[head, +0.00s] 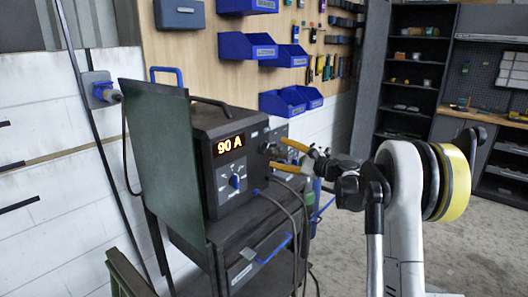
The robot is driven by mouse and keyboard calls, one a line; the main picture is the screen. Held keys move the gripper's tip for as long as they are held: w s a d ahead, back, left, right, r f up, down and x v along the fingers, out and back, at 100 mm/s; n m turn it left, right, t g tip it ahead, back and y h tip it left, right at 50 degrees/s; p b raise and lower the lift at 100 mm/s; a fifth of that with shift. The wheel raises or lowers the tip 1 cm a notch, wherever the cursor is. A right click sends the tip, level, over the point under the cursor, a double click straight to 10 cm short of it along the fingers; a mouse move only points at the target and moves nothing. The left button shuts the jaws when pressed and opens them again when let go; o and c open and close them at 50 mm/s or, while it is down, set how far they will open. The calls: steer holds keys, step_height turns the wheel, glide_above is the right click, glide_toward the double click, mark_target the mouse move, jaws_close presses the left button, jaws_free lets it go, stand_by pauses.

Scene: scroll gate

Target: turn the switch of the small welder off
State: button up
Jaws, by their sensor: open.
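My gripper (277,152) has two yellow fingers spread apart, pointing left near the right side of the front welder. It is open, and I see nothing held. I cannot tell whether a fingertip touches anything.
A green panel (160,170) stands left of the welder. Cables (298,215) hang below my gripper. The cart (262,262) has a blue handle. Blue bins (248,47) hang on the wooden wall behind. Open floor (480,255) lies at the right, before dark shelves (411,73).

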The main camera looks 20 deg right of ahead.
mark_target(266, 149)
steer(key=b+x, duration=0.1)
steer(key=x, duration=0.6)
steer(key=shift+w+a+b, duration=0.1)
steer(key=shift+b, duration=0.25)
steer(key=c, duration=1.2)
